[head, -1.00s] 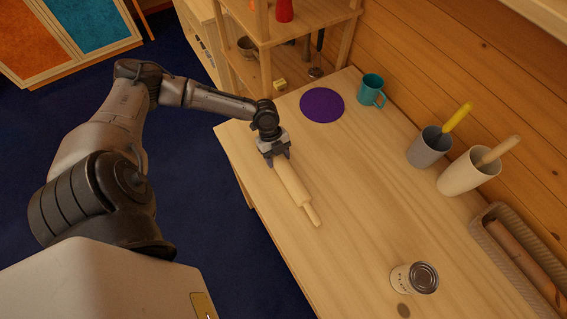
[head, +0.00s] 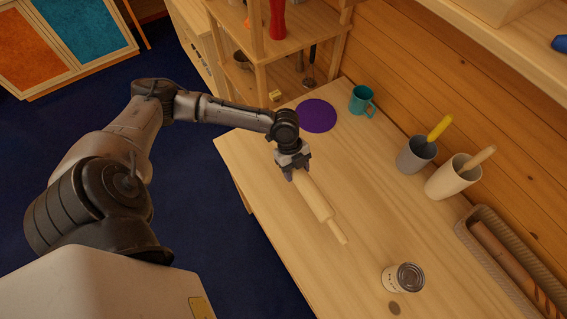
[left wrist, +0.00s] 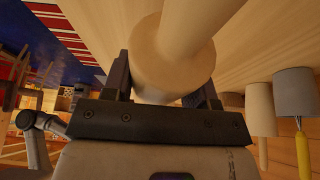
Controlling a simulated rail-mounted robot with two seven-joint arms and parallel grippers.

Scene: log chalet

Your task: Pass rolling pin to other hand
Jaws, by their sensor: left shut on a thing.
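The rolling pin (head: 314,196) is pale wood with a thin handle at its near end, over the wooden table (head: 262,190). My left gripper (head: 296,173) is shut on the far end of its barrel. In the left wrist view the pin (left wrist: 172,62) sits between the two dark fingers (left wrist: 163,85). I cannot tell for sure how high the pin is above the table. The far handle is hidden by the gripper in the head view. My right gripper is not in view.
A purple round mat (head: 317,116) and a teal mug (head: 361,101) stand at the back. A grey cup (head: 415,157), a cream cup (head: 451,178) and a wicker basket (head: 509,262) line the wall. A can (head: 402,278) stands near the front. The middle of the table is clear.

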